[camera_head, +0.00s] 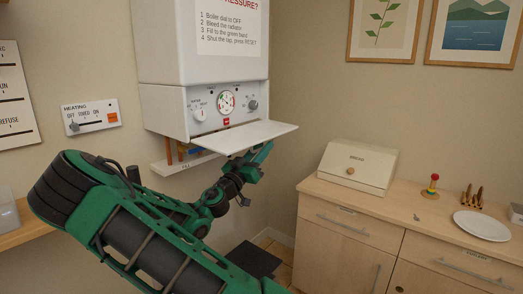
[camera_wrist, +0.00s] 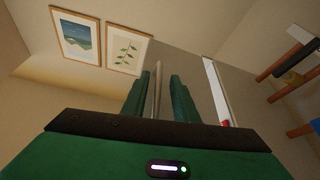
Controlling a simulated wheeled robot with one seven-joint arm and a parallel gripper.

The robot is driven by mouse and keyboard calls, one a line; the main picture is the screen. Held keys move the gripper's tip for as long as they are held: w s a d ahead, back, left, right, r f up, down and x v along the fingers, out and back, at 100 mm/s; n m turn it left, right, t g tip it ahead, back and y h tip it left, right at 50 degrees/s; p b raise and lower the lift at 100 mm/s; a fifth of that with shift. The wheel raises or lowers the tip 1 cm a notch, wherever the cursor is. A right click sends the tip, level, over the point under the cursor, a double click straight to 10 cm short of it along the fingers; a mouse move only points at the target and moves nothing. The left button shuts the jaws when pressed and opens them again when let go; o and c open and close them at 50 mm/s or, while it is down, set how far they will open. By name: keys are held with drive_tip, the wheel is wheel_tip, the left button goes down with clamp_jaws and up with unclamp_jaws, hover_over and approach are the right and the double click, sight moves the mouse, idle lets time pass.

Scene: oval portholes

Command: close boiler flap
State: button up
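The boiler flap (camera_head: 250,136) is a white panel on the front of the white boiler (camera_head: 205,45). It hangs open, sticking out about level below the control panel (camera_head: 215,104). My gripper (camera_head: 264,150) is just below the flap's right part, fingers pointing up and right; I cannot tell whether they touch it. In the wrist view my gripper (camera_wrist: 159,90) shows its two green fingers apart, with a narrow gap and a thin pale strip seen between them. A white edge, likely the flap (camera_wrist: 214,88), lies to the right of the fingers, with a small red spot at its lower end.
Copper pipes (camera_head: 169,150) and a blue valve stand under the boiler, left of my gripper; pipes also show in the wrist view (camera_wrist: 293,62). A wooden counter (camera_head: 330,190) with a bread box (camera_head: 357,166) stands at right. Open space lies between boiler and counter.

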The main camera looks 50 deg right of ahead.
clamp_jaws()
drive_tip(key=shift+w+a, duration=0.1)
drive_tip(key=shift+w, duration=0.1)
idle(1.1)
drive_tip(key=shift+s+d, duration=0.2)
drive_tip(key=shift+d, duration=0.1)
